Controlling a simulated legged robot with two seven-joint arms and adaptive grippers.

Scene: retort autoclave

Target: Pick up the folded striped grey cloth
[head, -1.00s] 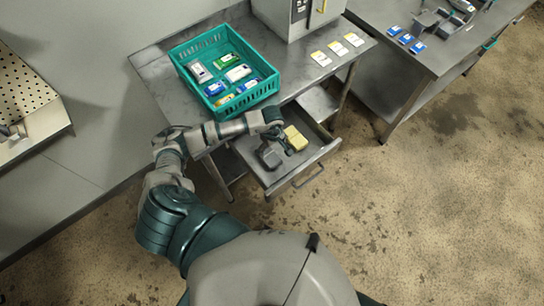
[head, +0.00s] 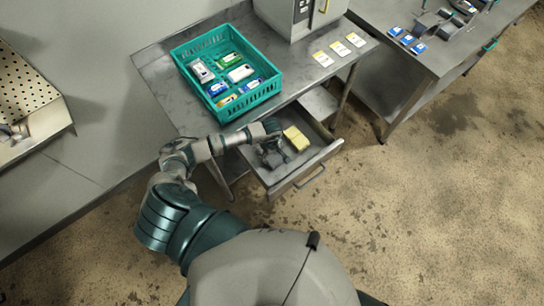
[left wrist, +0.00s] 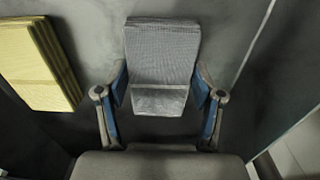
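The folded grey cloth (left wrist: 162,55) lies in the open drawer (head: 322,155). In the left wrist view its fine striped weave and folded near end show between my left gripper's fingers (left wrist: 161,100). The blue finger pads stand one on each side of the cloth, very close to its edges; I cannot tell whether they touch it. In the head view the left gripper (head: 277,150) is down inside the drawer and partly covers the cloth (head: 272,160). The fingers are spread apart. My right gripper is not in view.
A folded yellow cloth (head: 296,138) lies beside the grey one in the drawer. A teal crate (head: 262,97) with several packs stands on the table above. Several cards (head: 339,48) lie on the table at right. The drawer walls are close around the gripper.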

